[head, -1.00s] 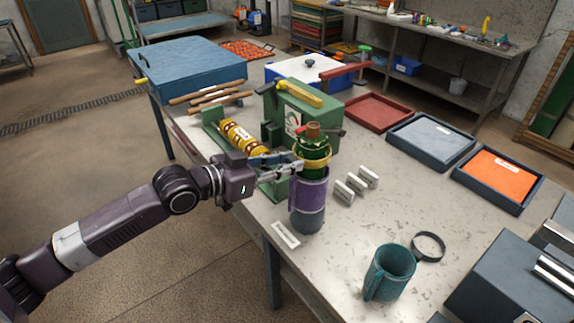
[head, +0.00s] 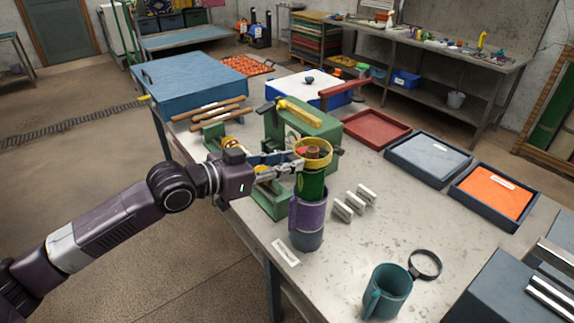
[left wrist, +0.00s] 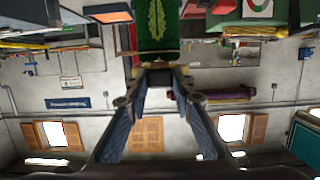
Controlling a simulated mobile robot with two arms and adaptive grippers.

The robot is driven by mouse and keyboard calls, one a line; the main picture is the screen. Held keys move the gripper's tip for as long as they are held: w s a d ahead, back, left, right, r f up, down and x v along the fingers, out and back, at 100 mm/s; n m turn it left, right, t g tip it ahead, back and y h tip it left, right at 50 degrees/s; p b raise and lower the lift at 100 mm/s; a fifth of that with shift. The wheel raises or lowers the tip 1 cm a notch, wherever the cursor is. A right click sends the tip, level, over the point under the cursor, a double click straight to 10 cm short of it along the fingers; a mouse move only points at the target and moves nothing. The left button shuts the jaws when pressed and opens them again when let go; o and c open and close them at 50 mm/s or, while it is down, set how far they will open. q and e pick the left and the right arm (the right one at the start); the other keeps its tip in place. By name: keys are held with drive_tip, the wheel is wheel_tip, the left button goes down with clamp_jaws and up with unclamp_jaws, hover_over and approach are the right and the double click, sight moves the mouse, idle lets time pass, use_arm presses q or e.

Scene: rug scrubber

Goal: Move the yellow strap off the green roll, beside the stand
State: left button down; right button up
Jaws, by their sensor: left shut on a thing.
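The yellow strap (head: 327,157) is a ring around the top end of the upright green roll (head: 311,186). Brown and red tops show inside the ring. The roll stands in a purple and grey holder (head: 307,222). My left gripper (head: 297,164) comes from the left and is shut on the near left side of the strap. In the left wrist view my left fingertips (left wrist: 157,72) meet just by the green roll (left wrist: 156,28), which carries a leaf pattern. My fingers partly hide the strap there. My right gripper is in neither view.
A green box (head: 300,122) with a yellow bar stands behind the roll. Small metal blocks (head: 353,203) and a white label (head: 285,252) lie near the holder. A teal mug (head: 388,290) and black ring (head: 425,264) are in front.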

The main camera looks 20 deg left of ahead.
use_arm(q)
wheel_tip(320, 180, up, 6)
drive_tip(key=p, duration=0.5)
drive_tip(key=shift+r, duration=0.15)
idle(0.7)
